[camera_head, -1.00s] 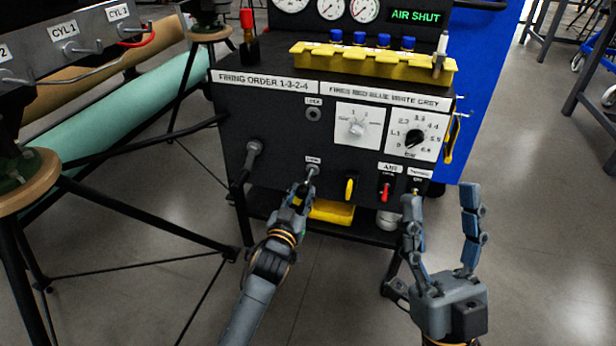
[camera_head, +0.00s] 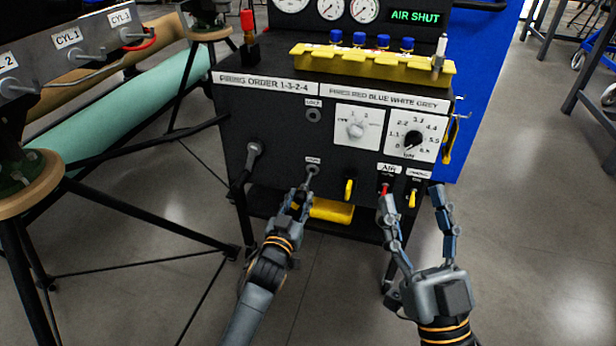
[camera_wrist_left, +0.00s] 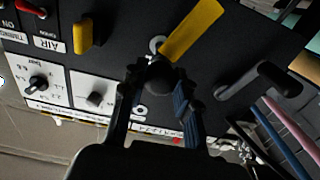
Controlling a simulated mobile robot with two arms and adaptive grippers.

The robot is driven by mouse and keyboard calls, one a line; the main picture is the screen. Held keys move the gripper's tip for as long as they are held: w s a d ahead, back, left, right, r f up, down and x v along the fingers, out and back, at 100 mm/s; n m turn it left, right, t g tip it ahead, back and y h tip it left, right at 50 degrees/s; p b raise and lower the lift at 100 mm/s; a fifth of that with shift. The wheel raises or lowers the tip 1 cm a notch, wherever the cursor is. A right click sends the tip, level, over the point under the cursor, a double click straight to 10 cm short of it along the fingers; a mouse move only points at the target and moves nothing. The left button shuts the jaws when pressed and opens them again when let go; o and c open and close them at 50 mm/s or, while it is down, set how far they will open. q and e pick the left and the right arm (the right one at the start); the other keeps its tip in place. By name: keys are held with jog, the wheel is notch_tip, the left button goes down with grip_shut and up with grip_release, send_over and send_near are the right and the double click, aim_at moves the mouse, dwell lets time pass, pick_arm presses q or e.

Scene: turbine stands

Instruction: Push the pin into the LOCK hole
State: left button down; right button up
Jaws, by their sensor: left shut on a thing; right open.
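The LOCK hole (camera_head: 313,115) is a grey ring under its label on the black panel's upper middle; it also shows as a pale ring in the left wrist view (camera_wrist_left: 140,112). A lower labelled fitting (camera_head: 312,170) sits straight below it. My left gripper (camera_head: 299,203) is just in front of that lower fitting. In the left wrist view its fingers are shut on the pin's dark round knob (camera_wrist_left: 160,76). The pin's shaft is hidden, so how deep it sits cannot be told. My right gripper (camera_head: 413,196) is open and empty before the panel's lower right.
A red AIR switch (camera_head: 385,188) and a yellow lever (camera_head: 412,197) are near my right fingers. Another yellow lever (camera_head: 349,189) sits between the grippers. A yellow tray (camera_head: 370,64) tops the stand.

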pick_arm(q)
jog(key=shift+s+a+p, duration=0.15)
jog(key=shift+s+p, duration=0.15)
jog(key=shift+s, duration=0.1)
jog(key=shift+s+a, duration=0.1)
jog(key=shift+s, duration=0.3)
pick_arm(e)
jog(key=shift+w+f+g+h, duration=0.15)
jog(key=shift+w+f+g, duration=0.25)
jog(key=shift+f+g, duration=0.25)
jog(key=shift+w+f+g+h, duration=0.1)
jog(key=shift+w+f+g, duration=0.3)
jog(key=shift+f, duration=0.35)
jog(key=shift+w+f+g+h, duration=0.15)
jog(key=shift+w+f+g, duration=0.25)
jog(key=shift+f+g, duration=0.25)
jog(key=shift+f, duration=0.1)
